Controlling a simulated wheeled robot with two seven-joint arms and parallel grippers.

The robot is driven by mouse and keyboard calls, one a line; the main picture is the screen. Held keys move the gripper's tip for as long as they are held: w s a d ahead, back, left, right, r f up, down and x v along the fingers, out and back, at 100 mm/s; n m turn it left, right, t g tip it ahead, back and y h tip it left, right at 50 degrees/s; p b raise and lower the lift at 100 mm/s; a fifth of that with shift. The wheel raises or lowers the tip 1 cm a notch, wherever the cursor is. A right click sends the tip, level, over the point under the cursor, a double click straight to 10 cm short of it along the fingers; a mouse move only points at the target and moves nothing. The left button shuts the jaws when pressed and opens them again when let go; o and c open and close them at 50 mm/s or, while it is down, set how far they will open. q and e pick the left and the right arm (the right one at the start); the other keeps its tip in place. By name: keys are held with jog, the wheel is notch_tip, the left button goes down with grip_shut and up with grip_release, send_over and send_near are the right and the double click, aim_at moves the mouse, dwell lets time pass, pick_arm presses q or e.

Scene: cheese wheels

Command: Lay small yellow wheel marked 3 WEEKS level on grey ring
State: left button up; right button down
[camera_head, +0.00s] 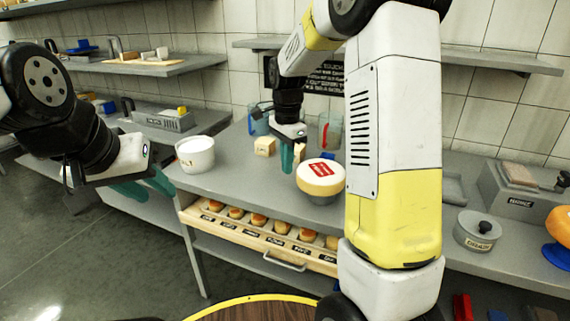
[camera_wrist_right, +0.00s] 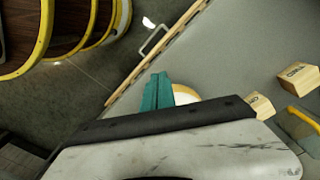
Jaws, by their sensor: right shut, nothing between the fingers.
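A small cheese wheel (camera_head: 321,174) with a pale top, yellow side and red label sits on a grey round support (camera_head: 319,199), likely the grey ring, on the counter. The label is too small to read. The wheel looks about level. My right gripper (camera_head: 287,158) is shut and empty, just left of the wheel and apart from it in the head view. In the right wrist view its teal fingers (camera_wrist_right: 157,92) are together, and part of the wheel (camera_wrist_right: 185,95) shows behind them. My left gripper (camera_head: 152,190) is open and empty at the left, off the counter's edge.
A white tub (camera_head: 195,154) and wooden blocks (camera_head: 265,146) stand on the counter (camera_head: 235,182). Clear jugs (camera_head: 329,130) stand behind. A drawer of small cheeses (camera_head: 262,236) is open in front.

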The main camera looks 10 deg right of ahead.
aim_at(304, 177)
jog(key=d+f, duration=0.1)
jog(key=f, duration=0.4)
jog(key=w+d+f, duration=0.1)
jog(key=f, duration=0.2)
jog(key=shift+d+f, duration=0.25)
jog(key=shift+d, duration=0.05)
jog(key=shift+w+d, duration=0.2)
jog(key=shift+d, duration=0.3)
jog(key=shift+w+d, duration=0.25)
jog(key=shift+d, duration=0.35)
jog(key=shift+w+d, duration=0.25)
jog(key=shift+d, duration=0.3)
jog(key=shift+a, duration=0.1)
